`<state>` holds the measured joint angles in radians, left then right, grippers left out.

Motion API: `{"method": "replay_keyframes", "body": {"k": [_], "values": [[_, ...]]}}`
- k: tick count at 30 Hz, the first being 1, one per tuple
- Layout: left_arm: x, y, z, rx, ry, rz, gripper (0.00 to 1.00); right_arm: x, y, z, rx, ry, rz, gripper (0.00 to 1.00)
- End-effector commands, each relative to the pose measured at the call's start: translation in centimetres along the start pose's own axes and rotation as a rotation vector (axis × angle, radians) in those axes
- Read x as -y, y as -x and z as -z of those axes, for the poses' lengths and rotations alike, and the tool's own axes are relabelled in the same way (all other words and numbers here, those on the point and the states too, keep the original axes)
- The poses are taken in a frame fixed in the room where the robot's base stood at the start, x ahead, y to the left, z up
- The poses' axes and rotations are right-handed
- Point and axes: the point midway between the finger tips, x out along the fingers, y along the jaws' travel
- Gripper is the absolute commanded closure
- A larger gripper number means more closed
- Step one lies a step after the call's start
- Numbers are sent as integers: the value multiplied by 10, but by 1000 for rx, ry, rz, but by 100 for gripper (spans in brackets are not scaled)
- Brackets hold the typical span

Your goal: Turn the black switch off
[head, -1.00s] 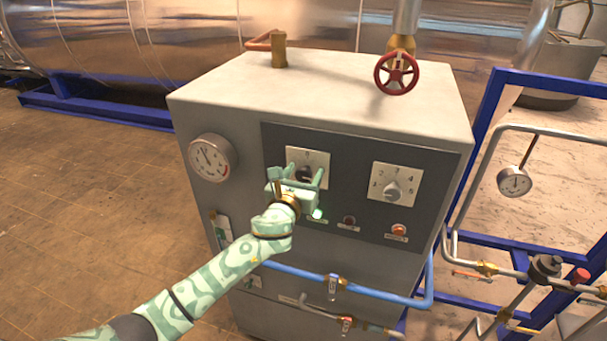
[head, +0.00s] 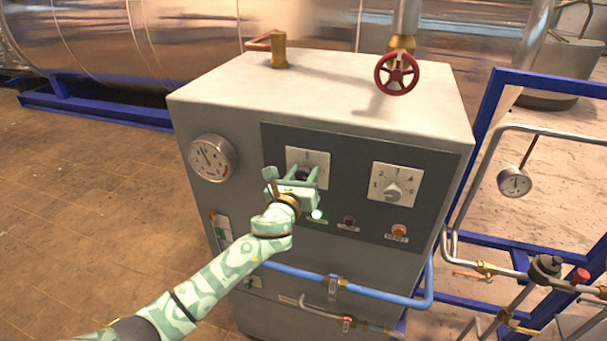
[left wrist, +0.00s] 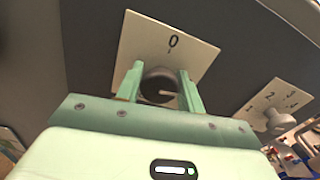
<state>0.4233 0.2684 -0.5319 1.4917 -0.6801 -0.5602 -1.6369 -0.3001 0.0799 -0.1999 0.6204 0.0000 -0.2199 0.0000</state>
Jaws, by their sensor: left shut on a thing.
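The black switch (left wrist: 158,85) is a round dark knob on a white square plate (head: 321,160) on the cabinet's dark panel. In the left wrist view, a "0" is printed on the plate above the knob, and a pale pointer line on the knob points to the right, away from the "0". My left gripper (head: 305,172) is in front of the plate and shut on the knob, with one finger on each side, as the left wrist view (left wrist: 160,84) also shows. The gripper hides much of the knob in the head view. My right gripper is not in view.
A second, numbered dial (head: 394,190) sits to the right on the same panel. Below are a lit green lamp (head: 317,214), a dark red lamp (head: 349,222) and an orange button (head: 399,230). A gauge (head: 213,158) is at left. A blue pipe (head: 375,292) crosses the cabinet's lower front.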

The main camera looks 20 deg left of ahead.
Motion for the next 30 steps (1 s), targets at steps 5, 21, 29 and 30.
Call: {"method": "replay_keyframes", "body": {"k": [5, 21, 29, 30], "values": [[-1, 0, 0, 0, 147, -1, 85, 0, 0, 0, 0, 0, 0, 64], [-2, 0, 2, -1, 662, 0, 85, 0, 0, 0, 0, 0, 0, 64], [-4, 0, 2, -1, 909, -1, 85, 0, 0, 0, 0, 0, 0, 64], [-4, 0, 2, -1, 946, -2, 85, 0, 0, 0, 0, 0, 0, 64]]}}
